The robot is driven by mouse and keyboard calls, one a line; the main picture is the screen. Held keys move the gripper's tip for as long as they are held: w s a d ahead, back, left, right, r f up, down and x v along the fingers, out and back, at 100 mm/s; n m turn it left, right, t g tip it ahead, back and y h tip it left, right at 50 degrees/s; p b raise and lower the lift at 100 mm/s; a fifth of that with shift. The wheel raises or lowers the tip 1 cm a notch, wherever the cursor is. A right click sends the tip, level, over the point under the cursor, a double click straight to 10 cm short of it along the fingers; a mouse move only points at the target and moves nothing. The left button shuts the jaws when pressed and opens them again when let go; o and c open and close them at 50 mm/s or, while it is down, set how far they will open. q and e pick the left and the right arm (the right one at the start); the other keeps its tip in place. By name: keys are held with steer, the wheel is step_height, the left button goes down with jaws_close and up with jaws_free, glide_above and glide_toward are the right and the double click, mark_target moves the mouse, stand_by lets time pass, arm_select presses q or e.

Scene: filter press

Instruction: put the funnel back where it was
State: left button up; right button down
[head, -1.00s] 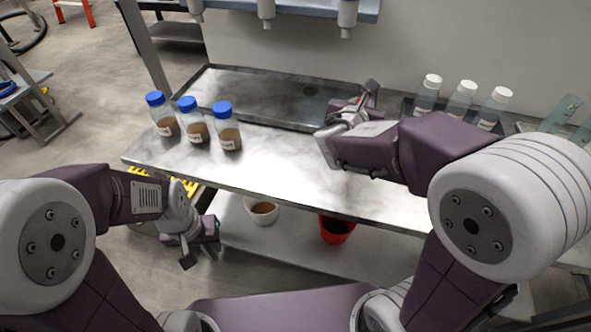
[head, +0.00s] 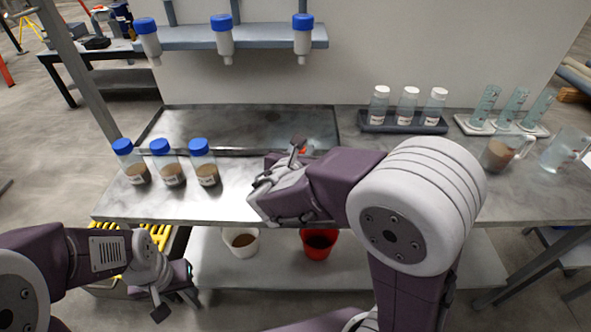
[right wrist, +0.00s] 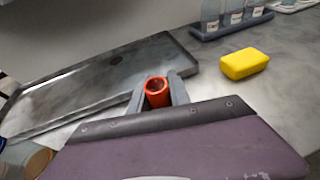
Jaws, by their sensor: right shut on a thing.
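The funnel shows as an orange-red hollow piece (right wrist: 157,88) with a dark round opening, between the fingers of my right gripper (right wrist: 157,97) in the right wrist view. That gripper is shut on it. In the head view only a small red bit of the funnel (head: 304,150) shows past my right gripper (head: 297,155), near the front right corner of the metal tray (head: 240,112). The wrist and fingers hide most of it. My left gripper (head: 173,290) hangs empty, low in front of the table's left part, its fingers apart.
A rack of white-capped bottles (head: 404,124) and jugs (head: 501,152) stand right. A yellow block (right wrist: 244,63) lies nearby. A white cup (head: 240,243) and red bucket (head: 318,245) stand below.

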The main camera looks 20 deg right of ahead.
steer(key=shift+w+a+f, duration=0.15)
steer(key=shift+a+f, duration=0.25)
steer(key=shift+a, duration=0.4)
step_height(320, 180, down, 3)
steer(key=shift+f+b, duration=0.2)
steer(key=shift+b, duration=0.7)
steer(key=shift+f, duration=0.35)
steer(key=shift+f, duration=0.1)
steer(key=c, duration=1.2)
jaws_free()
